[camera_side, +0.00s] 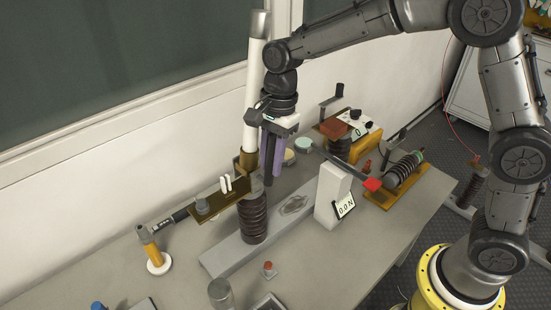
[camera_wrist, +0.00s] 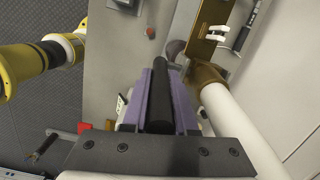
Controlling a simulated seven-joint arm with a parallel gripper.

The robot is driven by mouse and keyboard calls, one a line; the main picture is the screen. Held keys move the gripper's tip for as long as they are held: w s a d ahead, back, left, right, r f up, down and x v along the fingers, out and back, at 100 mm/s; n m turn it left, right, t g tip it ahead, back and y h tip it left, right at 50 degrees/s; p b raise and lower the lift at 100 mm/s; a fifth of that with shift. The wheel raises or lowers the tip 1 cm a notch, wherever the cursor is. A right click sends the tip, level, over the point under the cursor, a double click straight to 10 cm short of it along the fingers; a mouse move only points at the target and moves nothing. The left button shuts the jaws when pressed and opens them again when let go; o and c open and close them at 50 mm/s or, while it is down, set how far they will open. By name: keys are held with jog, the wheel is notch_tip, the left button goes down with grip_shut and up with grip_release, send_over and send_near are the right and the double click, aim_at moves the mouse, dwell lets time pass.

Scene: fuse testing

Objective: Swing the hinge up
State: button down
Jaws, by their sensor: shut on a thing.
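The hinge is a brass bracket (camera_side: 247,160) on top of a dark ribbed insulator (camera_side: 252,218). A long white tube (camera_side: 254,90) with a grey metal end rises from it, nearly upright and leaning slightly. In the wrist view the tube (camera_wrist: 237,125) runs from the brass part (camera_wrist: 207,76) to the lower right. My gripper (camera_side: 270,178) points down just right of the tube and has purple fingers. It is shut on a black rod (camera_wrist: 161,95), which lies between the fingers in the wrist view. I cannot see how the rod joins the hinge.
A brass plate (camera_side: 208,204) extends left from the insulator. A white block (camera_side: 332,190) with a label stands to the right.

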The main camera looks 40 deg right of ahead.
jog(key=shift+a+r+h, duration=0.1)
jog(key=shift+a+h, duration=0.3)
jog(key=shift+h, duration=0.1)
jog(key=c, duration=0.7)
grip_release()
jog(key=r, duration=1.3)
jog(key=shift+d+r, duration=0.25)
jog(key=shift+r, duration=0.1)
